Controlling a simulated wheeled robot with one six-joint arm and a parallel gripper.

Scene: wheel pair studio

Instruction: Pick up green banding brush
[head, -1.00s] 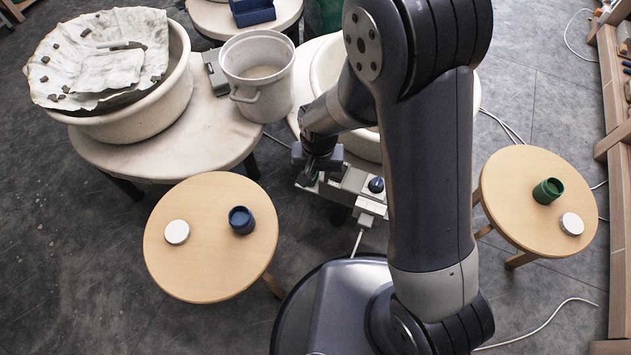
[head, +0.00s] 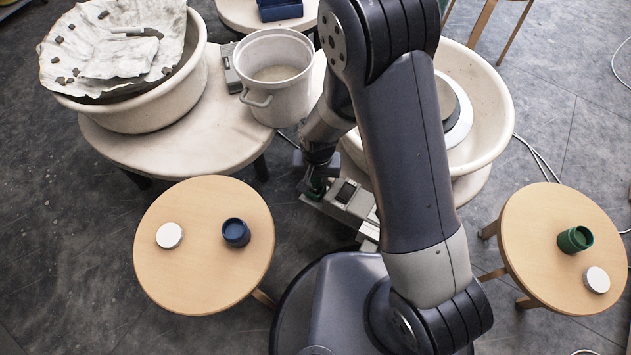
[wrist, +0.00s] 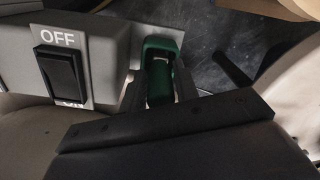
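The green banding brush (wrist: 160,62) stands in front of my wrist camera, beside a grey switch box. My gripper (wrist: 160,88) has one finger on each side of it. The fingers look close against its sides, with no clear gap, so my gripper looks shut on it. In the head view my gripper (head: 316,184) is low at the left end of the grey box, and only a small bit of green shows there. The brush's lower part is hidden by the fingers and the dark gripper body.
The grey switch box (wrist: 100,60), with a black OFF switch, is close on the left. A white bucket (head: 277,80) and wheel basin (head: 500,115) are behind. A left stool (head: 200,275) holds a blue pot; a right stool (head: 530,220) holds a green pot (head: 574,239).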

